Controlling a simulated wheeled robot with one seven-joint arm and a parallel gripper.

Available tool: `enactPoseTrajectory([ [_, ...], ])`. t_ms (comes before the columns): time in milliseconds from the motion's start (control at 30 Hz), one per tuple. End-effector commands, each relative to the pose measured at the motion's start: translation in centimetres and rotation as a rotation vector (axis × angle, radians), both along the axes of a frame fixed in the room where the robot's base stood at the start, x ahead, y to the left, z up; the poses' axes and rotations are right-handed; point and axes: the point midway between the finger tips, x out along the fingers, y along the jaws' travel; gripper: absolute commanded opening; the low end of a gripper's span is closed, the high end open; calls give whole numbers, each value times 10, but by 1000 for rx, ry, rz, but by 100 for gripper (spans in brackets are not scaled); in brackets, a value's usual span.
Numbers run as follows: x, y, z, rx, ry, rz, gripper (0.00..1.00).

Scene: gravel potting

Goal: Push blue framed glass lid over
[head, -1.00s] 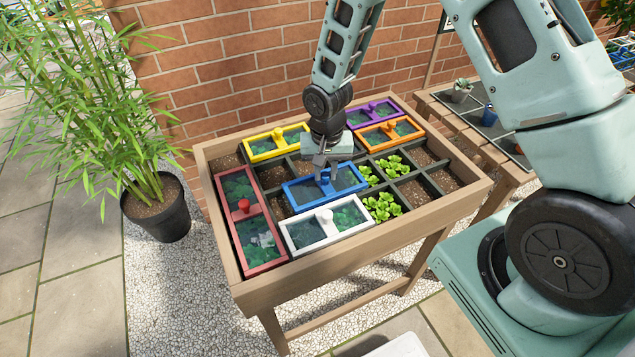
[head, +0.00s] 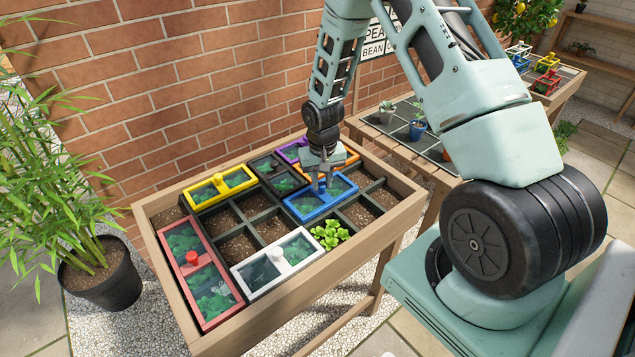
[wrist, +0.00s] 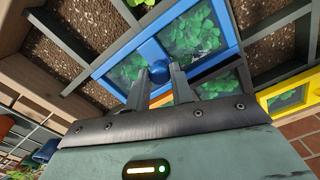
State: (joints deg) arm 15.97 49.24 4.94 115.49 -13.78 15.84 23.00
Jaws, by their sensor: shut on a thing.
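The blue-framed glass lid (head: 330,207) lies on the planter bed, right of the middle, with green plants showing through its panes. The lid also fills the middle of the wrist view (wrist: 122,54). My gripper (head: 322,187) is down at the lid's centre, its fingers shut on the round blue knob (wrist: 158,72). In the wrist view, the fingertips (wrist: 160,76) sit on either side of the knob. The lid looks flat on the bed's dividers.
A white-framed lid (head: 248,280), a red one (head: 207,312), a yellow one (head: 203,196) and a dark one (head: 268,168) lie left of the blue lid. An orange lid (head: 353,157) lies just behind. Bare soil cells (head: 230,215) are open at left; one plant (head: 330,235) is uncovered.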

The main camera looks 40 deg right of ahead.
Motion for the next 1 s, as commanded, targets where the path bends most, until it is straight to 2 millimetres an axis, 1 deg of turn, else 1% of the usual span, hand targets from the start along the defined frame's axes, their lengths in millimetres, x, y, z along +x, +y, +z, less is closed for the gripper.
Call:
enactPoseTrajectory([
  [167, 1, 0, 1, -1, -2, 0, 0],
  [200, 1, 0, 1, -1, -2, 0, 31],
  [233, 1, 0, 1, -1, -2, 0, 39],
  [267, 1, 0, 1, -1, -2, 0, 45],
  [533, 0, 0, 1, 0, -1, 0, 45],
  [667, 1, 0, 7, -1, -2, -1, 45],
  [767, 1, 0, 21, -1, -4, -2, 45],
  [833, 1, 0, 34, -2, -6, -2, 45],
  [1000, 2, 0, 73, -2, -8, -1, 45],
])
